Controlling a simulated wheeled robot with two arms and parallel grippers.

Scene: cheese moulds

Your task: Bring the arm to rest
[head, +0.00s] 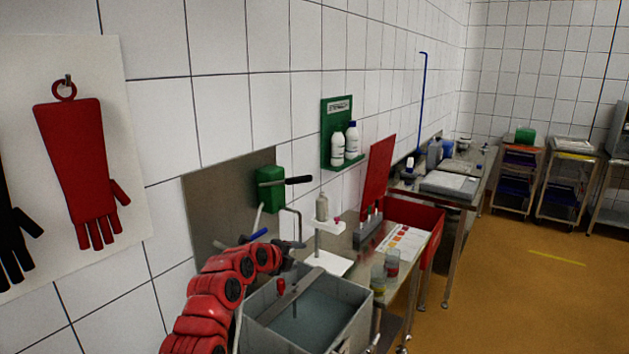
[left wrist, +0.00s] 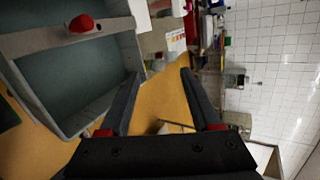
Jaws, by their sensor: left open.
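My left arm (head: 214,305) is red with black joints and rises from the bottom of the head view, bent over at its top. My left gripper (head: 290,244) is small and dark there, near the wall and above the far left corner of a grey tank (head: 352,328). In the left wrist view my left gripper (left wrist: 160,85) has its two black fingers spread apart, with nothing between them. The tank (left wrist: 70,127) lies to the left of the fingers in that view. My right gripper is not in view.
The tank holds greenish liquid and has a bar with a red knob (head: 281,286) across it. A white stand (head: 329,262), glass beakers (head: 378,276) and a red crate (head: 432,247) stand beyond it. A green dispenser (head: 269,190) hangs on the wall.

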